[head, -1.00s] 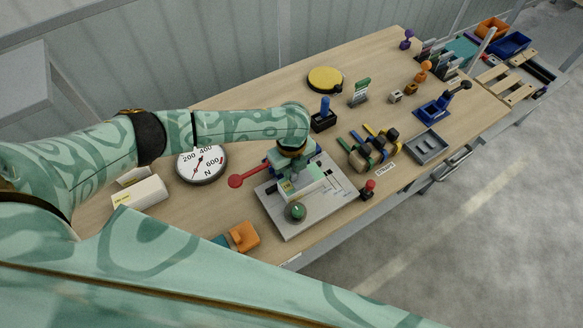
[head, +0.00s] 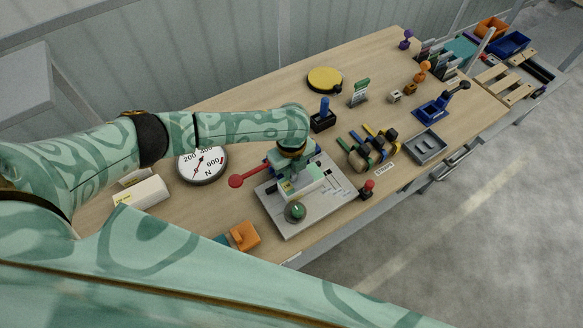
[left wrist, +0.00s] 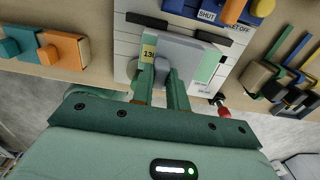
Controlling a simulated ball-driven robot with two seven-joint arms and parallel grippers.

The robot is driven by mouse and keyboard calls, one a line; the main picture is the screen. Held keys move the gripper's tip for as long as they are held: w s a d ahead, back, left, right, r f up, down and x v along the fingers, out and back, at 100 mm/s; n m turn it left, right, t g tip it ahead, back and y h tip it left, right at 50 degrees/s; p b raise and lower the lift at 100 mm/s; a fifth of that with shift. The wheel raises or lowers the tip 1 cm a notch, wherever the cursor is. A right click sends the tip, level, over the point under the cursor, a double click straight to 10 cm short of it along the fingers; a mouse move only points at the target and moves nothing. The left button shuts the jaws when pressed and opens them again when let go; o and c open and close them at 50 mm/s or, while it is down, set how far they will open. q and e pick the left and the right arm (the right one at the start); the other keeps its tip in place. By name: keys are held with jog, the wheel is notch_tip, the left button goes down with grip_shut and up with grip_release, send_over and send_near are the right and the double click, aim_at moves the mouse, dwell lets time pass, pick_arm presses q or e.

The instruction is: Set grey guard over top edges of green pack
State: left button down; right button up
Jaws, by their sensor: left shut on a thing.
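My left gripper (head: 290,172) is above the grey board and mostly hidden behind its own wrist in the head view. In the left wrist view its two fingers (left wrist: 162,90) are close together at the near side of a light grey guard (left wrist: 188,50), shut on it. The exact grip is hard to see. The pale green pack (head: 316,171) stands on the board; in the left wrist view a green strip of it (left wrist: 211,68) shows at the guard's right side. The guard is at the pack's top, but I cannot tell whether it is seated. My right gripper is not in view.
The grey board (head: 325,208) carries a dark green ball (head: 296,211) at its front. A red paddle (head: 236,181) sticks out left, and a red button (head: 368,188) stands right. An orange block (head: 243,236), a dial gauge (head: 202,163) and colored-handled tools (head: 372,148) stand around it.

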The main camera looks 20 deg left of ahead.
aim_at(292, 172)
pick_arm(q)
jog(key=shift+r, duration=0.1)
jog(key=shift+f+b, duration=0.8)
jog(key=shift+f, duration=0.95)
jog(key=c, duration=1.3)
grip_release()
jog(key=shift+r, duration=0.15)
notch_tip(292, 172, up, 16)
jog(key=p, duration=0.4)
